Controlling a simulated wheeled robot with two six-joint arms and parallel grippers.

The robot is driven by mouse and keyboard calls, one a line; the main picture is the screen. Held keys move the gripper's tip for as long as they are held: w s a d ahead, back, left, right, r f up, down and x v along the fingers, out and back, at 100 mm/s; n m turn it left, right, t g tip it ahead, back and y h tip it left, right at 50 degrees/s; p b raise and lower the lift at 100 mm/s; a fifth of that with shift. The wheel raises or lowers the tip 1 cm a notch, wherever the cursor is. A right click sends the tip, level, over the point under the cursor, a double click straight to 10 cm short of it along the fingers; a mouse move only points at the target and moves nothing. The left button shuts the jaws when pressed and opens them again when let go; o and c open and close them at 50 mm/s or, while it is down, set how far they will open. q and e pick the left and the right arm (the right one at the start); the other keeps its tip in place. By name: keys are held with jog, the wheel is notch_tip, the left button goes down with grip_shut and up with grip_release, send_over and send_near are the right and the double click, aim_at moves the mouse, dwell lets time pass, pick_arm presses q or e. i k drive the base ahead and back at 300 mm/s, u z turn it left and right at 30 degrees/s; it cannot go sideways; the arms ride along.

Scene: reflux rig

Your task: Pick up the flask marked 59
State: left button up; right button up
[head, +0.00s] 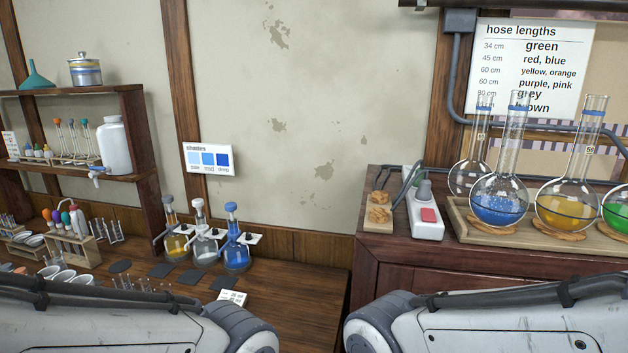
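A round-bottomed flask with yellow liquid (567,208) stands on a cork ring in a wooden tray (483,233) at the right. A small tag on its long neck seems to read 59. A flask with blue liquid (499,202) stands left of it. A clear flask (469,176) stands behind the blue one, its neck tag too small to read surely. A flask with green liquid (617,210) is cut off by the right picture edge. Only links of my two arms show along the bottom edge. Both grippers are out of view.
A white power strip with a red switch (427,215) and a cork-topped block (379,213) stand left of the tray on the cabinet (400,250). A lower bench (290,279) at left holds stoppered bottles (236,251), racks and cups. The flasks stand close together.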

aim_at(567, 204)
jog(key=z, duration=0.35)
jog(key=k, duration=0.5)
jog(key=z, duration=1.2)
jog(key=i, duration=1)
jog(key=u, duration=0.7)
